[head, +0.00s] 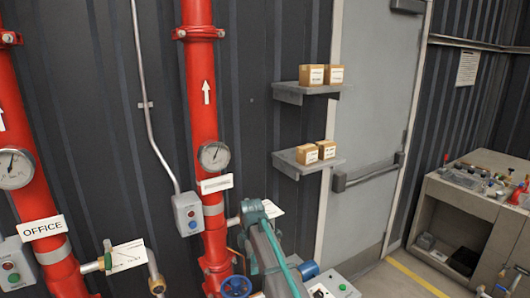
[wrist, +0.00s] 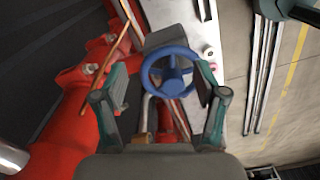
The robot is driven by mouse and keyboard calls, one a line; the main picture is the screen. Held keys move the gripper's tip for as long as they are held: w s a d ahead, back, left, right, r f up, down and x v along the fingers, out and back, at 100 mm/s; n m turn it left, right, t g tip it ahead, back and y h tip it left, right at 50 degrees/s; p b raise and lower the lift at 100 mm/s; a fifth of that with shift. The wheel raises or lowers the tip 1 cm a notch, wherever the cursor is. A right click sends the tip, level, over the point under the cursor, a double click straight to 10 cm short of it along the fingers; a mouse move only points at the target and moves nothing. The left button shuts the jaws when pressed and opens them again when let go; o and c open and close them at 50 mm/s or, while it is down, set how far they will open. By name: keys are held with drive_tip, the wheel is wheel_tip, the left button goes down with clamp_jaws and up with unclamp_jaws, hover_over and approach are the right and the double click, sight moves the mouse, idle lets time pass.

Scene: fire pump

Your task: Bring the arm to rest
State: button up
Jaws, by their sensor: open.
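My gripper (wrist: 162,84) is open in the wrist view, its two dark and teal fingers spread apart with nothing held. A blue handwheel (wrist: 169,72) shows between the fingers. A gap shows at the left finger, while the right finger lies close to the rim; I cannot tell the depth between them. In the head view my grey and teal arm (head: 268,250) is at the lower middle, in front of the red pipework, and the blue handwheel (head: 236,287) is just left of it. The fingers cannot be made out in the head view.
Red pipes (head: 203,110) with a gauge (head: 214,156) and a grey button box (head: 187,214) stand behind the arm. Shelves with small boxes (head: 311,75) hang on the wall, left of a grey door (head: 375,120). A cluttered workbench (head: 470,200) is at right.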

drive_tip(key=s+d+f+m+g+b, duration=0.1)
drive_tip(key=s+d+f+m+b, duration=0.3)
drive_tip(key=s+f, duration=0.6)
drive_tip(key=s+d+f+m+g+p, duration=0.1)
drive_tip(key=s+d+f+m, duration=0.3)
drive_tip(key=f, duration=0.9)
drive_tip(key=s+d+f+m+g+b, duration=0.1)
drive_tip(key=s+d+f+m+b, duration=0.1)
drive_tip(key=s+d+f, duration=0.65)
drive_tip(key=s+d+f+m+g+b, duration=0.1)
drive_tip(key=s+f+m, duration=0.2)
drive_tip(key=s+f, duration=0.3)
drive_tip(key=s+d+f+m+g+b, duration=0.1)
drive_tip(key=s+f+m, duration=0.3)
drive_tip(key=s, duration=1.1)
drive_tip(key=s+d+f+m+g+b, duration=0.1)
drive_tip(key=s+d+f+m+b, duration=0.1)
drive_tip(key=s+f, duration=0.6)
drive_tip(key=s+m+b, duration=0.1)
drive_tip(key=s, duration=0.2)
drive_tip(key=shift+s+d+f+m+g, duration=0.25)
drive_tip(key=shift+m+g, duration=0.05)
drive_tip(key=shift+g, duration=0.1)
